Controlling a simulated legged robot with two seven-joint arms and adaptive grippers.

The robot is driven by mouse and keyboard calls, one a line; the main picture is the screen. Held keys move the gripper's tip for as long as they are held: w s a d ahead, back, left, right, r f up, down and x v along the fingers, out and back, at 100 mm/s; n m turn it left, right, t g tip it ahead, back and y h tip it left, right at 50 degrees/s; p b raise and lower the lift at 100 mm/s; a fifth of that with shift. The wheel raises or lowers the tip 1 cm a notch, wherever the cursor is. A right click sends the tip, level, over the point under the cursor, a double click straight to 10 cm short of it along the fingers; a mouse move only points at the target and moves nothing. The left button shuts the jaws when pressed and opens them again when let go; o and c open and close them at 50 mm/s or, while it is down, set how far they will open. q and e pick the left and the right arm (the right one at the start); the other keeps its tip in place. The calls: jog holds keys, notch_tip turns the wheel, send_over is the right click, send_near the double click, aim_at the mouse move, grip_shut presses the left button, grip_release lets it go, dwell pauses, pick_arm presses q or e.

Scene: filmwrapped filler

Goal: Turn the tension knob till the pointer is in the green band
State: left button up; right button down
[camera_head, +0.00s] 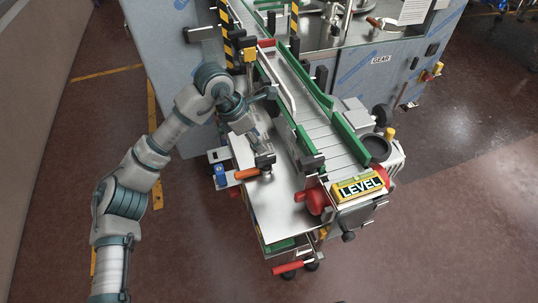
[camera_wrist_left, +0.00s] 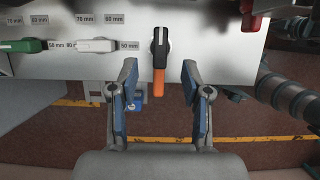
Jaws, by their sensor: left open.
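An orange-handled lever (camera_wrist_left: 159,82) with a black and silver hub (camera_wrist_left: 160,45) hangs from a pale panel in the left wrist view. It also shows in the head view (camera_head: 246,174), on the side of the conveyor machine. My left gripper (camera_wrist_left: 159,70) is open, with one finger on each side of the orange handle and a gap on both sides. In the head view my left gripper (camera_head: 258,142) is beside the machine, near this lever. A round red knob (camera_head: 316,201) sits at the conveyor's near end. I cannot make out a pointer or green band. My right gripper is not in view.
A green handle (camera_wrist_left: 22,45) and a white handle (camera_wrist_left: 95,45) sit left of the lever, among millimetre labels. The conveyor (camera_head: 318,125) has green side rails and a yellow LEVEL sign (camera_head: 358,187). A red-handled lever (camera_head: 288,267) sticks out low. Brown floor lies clear around.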

aim_at(269, 155)
pick_arm(q)
jog(key=b+x, duration=0.1)
jog(key=x, duration=0.7)
jog(key=shift+d+f, duration=0.2)
jog(key=shift+f, duration=0.1)
jog(key=shift+w+d+f, duration=0.1)
jog(key=shift+d+f, duration=0.1)
jog(key=shift+f, duration=0.3)
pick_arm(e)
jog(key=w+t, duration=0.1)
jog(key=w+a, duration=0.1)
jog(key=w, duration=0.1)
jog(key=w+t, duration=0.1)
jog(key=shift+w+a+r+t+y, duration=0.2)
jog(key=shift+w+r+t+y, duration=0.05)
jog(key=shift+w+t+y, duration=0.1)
pick_arm(q)
grip_shut()
